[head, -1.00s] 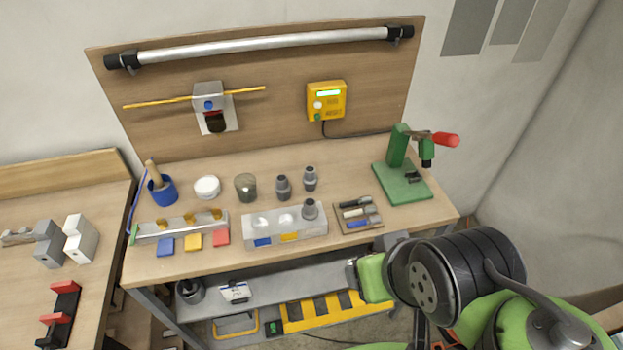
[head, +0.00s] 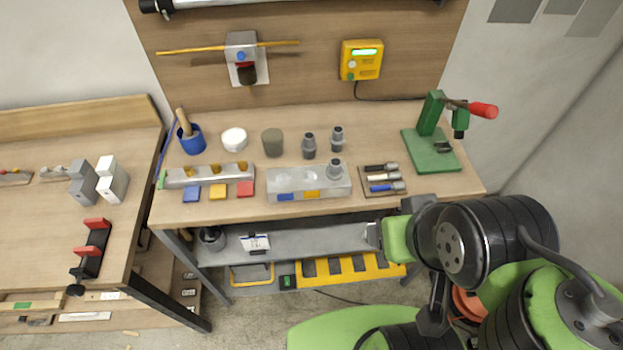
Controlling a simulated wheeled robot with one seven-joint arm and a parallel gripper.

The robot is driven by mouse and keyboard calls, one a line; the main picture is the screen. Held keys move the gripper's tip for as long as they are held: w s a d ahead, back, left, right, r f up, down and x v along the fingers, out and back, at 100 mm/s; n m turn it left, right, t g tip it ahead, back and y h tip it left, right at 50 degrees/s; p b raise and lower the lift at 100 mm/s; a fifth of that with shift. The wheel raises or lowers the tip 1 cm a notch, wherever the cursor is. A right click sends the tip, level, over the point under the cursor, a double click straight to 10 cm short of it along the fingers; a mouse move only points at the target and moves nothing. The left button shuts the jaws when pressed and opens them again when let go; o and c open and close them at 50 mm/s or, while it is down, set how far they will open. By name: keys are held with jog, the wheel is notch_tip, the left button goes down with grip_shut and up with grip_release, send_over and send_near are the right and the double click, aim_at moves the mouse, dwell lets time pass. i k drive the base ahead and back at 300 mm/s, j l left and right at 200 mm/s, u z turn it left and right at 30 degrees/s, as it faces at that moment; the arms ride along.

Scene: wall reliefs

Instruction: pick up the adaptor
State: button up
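Three grey stepped pieces that look like adaptors are in the head view. One adaptor (head: 309,146) and another adaptor (head: 337,139) stand upright on the workbench (head: 370,130). A third adaptor (head: 335,169) stands on the right end of a pale metal block (head: 290,186). I cannot tell which one is meant. My arm is folded at the right, in front of the bench. A small grey end, likely part of my gripper (head: 373,235), shows below the bench's front edge, apart from the adaptors. Its fingers are not clear.
A grey cup (head: 272,143) stands left of the adaptors. A tool tray (head: 368,194) and green press (head: 432,150) stand to the right. Coloured squares lie at the front left. A lower shelf (head: 310,242) runs under the bench; another table (head: 60,200) is at left.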

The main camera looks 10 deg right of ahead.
aim_at(337, 139)
jog(key=i+u, duration=0.2)
jog(key=u, duration=0.25)
jog(key=i+l+u, duration=0.1)
jog(key=u, duration=0.3)
jog(key=i, duration=0.1)
